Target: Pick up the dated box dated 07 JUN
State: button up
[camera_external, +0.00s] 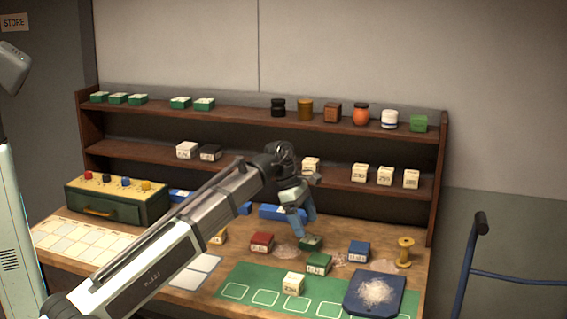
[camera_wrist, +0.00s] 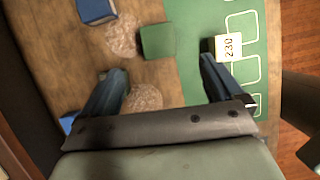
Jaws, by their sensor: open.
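Several small date-labelled boxes stand on the table. They include a red box (camera_external: 262,243), a green box (camera_external: 319,264), a blue box (camera_external: 359,251) and a cream box (camera_external: 293,284). Another green box (camera_external: 311,242) sits right by my fingertips. I cannot read 07 JUN on any box. My gripper (camera_external: 304,234) is open above the table, fingers pointing down, holding nothing visible. In the wrist view the gripper (camera_wrist: 162,68) has a green box (camera_wrist: 158,41) just ahead of the gap. A cream box marked 230 (camera_wrist: 229,47) is beyond the right finger.
Loose clear packing (camera_wrist: 141,98) lies under the gap. A green mat (camera_external: 247,279), blue tray (camera_external: 392,306) and yellow spool (camera_external: 405,251) are nearby. The shelf (camera_external: 240,122) behind holds jars and boxes. A drawer unit (camera_external: 116,203) stands left.

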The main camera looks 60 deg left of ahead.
aim_at(319, 258)
jog(key=x, duration=0.8)
jog(key=shift+f, duration=0.2)
jog(key=shift+a+x, duration=0.2)
jog(key=shift+x, duration=1.1)
jog(key=shift+a+x, duration=0.15)
jog(key=shift+x, duration=1.15)
jog(key=shift+c, duration=0.2)
jog(key=c, duration=1)
